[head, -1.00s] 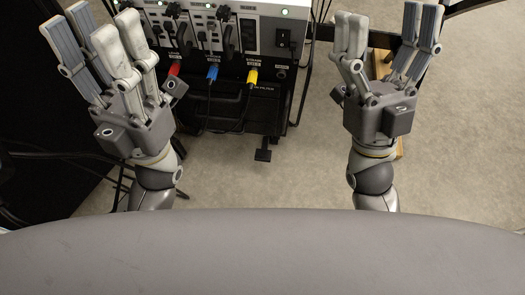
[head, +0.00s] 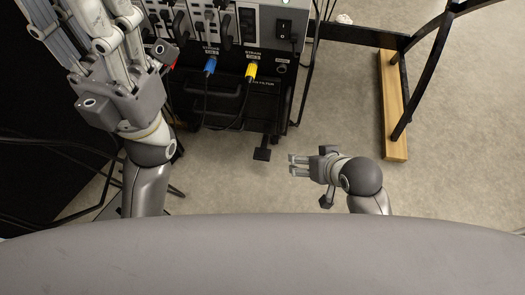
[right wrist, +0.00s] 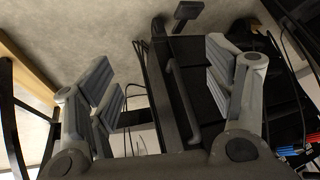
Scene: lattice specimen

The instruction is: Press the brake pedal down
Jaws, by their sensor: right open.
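The brake pedal (head: 262,154) is a small black pad on a short stem, low at the front of the black equipment rack. It also shows at the top of the right wrist view (right wrist: 187,10), beyond the fingers. My right gripper (head: 294,165) is turned sideways, fingers pointing left toward the pedal, with a small gap in the picture. Its fingers are spread and empty in the right wrist view (right wrist: 155,75). Whether it is above or level with the pedal is hard to tell. My left gripper (head: 72,18) is open and raised at the upper left, away from the pedal.
The rack (head: 232,103) carries switches and blue (head: 210,65) and yellow (head: 251,70) plugs with hanging cables. A black frame with a wooden foot (head: 393,110) stands at right. Cables lie at lower left.

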